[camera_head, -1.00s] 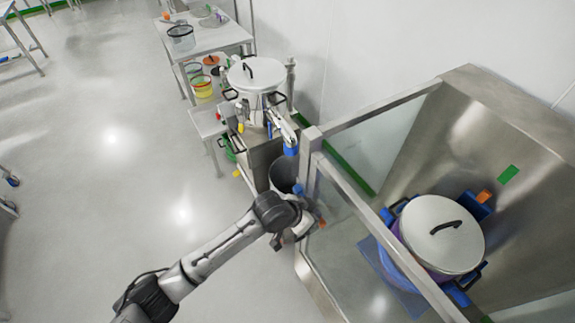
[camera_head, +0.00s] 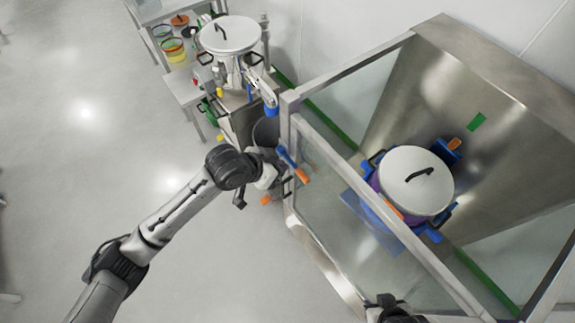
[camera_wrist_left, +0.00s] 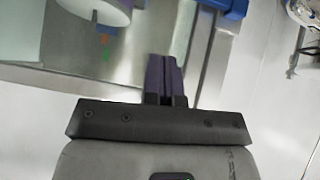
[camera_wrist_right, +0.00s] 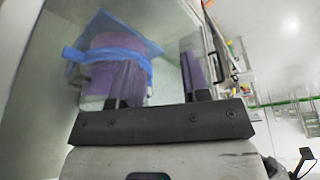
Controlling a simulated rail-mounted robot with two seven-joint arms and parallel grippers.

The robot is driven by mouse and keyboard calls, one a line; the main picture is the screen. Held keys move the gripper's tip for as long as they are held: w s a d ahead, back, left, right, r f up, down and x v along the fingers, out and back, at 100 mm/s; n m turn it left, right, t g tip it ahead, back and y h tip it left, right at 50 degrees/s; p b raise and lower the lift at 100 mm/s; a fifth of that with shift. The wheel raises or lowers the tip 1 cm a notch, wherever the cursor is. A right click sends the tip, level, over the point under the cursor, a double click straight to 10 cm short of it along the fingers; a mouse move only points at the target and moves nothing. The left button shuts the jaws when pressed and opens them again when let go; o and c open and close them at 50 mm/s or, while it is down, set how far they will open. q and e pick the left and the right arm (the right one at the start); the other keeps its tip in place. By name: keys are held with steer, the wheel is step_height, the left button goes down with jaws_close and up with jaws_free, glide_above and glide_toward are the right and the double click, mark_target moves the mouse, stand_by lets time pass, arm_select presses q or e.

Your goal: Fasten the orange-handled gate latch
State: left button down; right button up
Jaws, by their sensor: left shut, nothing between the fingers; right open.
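The gate latch is a blue bar (camera_head: 287,157) with an orange handle (camera_head: 301,175), by the glass panel's left post. My left gripper (camera_head: 268,178) is close beside the latch on its left; I cannot tell whether they touch. In the left wrist view its purple fingers (camera_wrist_left: 163,76) are shut with nothing between them, and a blue bar (camera_wrist_left: 226,5) shows beyond. My right gripper (camera_wrist_right: 158,78) is open and empty in the right wrist view, in front of the glass. In the head view only a dark part of my right arm shows at the bottom edge.
Behind the glass panel, a lidded pot (camera_head: 416,182) stands on a blue base. A second lidded vessel (camera_head: 230,36) stands on equipment beyond the post, with a dark bucket (camera_head: 265,133) nearby. A small orange piece (camera_head: 267,199) shows below my left gripper. Floor at left is clear.

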arm_select(q)
steer(key=shift+s+a+r, duration=0.35)
steer(key=shift+r, duration=0.1)
stand_by(0.4)
steer(key=s+a+r+n+t+y, duration=0.2)
steer(key=a+r+t+y, duration=0.35)
steer(key=a+r, duration=0.4)
steer(key=s+a+f+n+g+y, duration=0.1)
steer(key=s+a+f+n+g, duration=0.25)
steer(key=s+f, duration=0.9)
steer(key=s+a+f+n+g+y, duration=0.1)
steer(key=s+a+f+n+g, duration=0.2)
steer(key=s+f, duration=0.95)
steer(key=w+r+p+v, duration=0.1)
steer(key=w+p+v, duration=0.1)
steer(key=p+v, duration=0.7)
steer(key=w+p+v, duration=0.2)
steer(key=p+v, duration=0.7)
steer(key=v, duration=0.2)
steer(key=shift+w+a+r+m+g, duration=0.25)
steer(key=shift+a+r+m+g, duration=0.15)
steer(key=shift+r, duration=0.25)
